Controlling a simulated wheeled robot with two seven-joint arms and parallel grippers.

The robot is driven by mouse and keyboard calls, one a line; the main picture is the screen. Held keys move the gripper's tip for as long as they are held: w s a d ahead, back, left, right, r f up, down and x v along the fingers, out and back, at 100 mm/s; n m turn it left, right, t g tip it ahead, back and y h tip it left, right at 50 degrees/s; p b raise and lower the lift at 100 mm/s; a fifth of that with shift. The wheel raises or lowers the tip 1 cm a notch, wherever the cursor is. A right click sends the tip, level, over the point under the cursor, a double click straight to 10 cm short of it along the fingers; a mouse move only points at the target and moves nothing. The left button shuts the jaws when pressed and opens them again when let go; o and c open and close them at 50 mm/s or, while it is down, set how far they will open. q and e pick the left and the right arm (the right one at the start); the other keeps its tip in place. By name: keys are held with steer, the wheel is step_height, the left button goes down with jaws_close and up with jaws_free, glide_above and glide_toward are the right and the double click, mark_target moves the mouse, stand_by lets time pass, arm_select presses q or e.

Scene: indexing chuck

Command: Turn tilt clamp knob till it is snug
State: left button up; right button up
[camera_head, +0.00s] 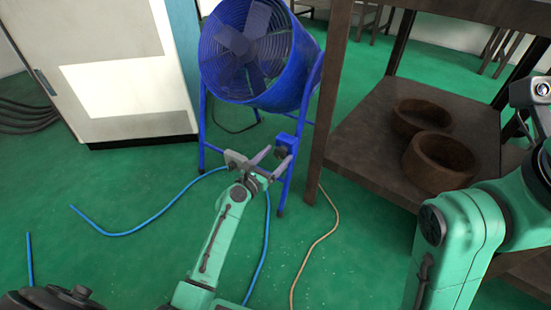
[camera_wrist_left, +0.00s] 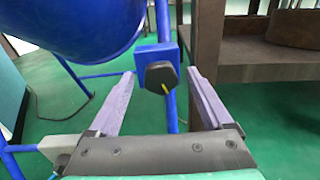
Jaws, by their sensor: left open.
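The tilt clamp knob (camera_wrist_left: 161,77) is a dark, many-sided knob with a yellow mark, on a blue bracket of the fan stand. In the head view the knob (camera_head: 281,153) shows small at the right leg of the blue drum fan (camera_head: 255,50). My left gripper (camera_head: 273,157) is open in front of the bracket. In the left wrist view the left gripper (camera_wrist_left: 165,78) has its two fingers apart, with the knob between them in the picture, farther off than the fingertips and seemingly untouched. My right arm shows at the right; its gripper is not seen.
A pale cabinet (camera_head: 100,70) stands at left. A blue hose (camera_head: 150,218) and a tan cable (camera_head: 318,243) lie on the green floor.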

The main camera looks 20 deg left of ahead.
arm_select(q)
jaws_close()
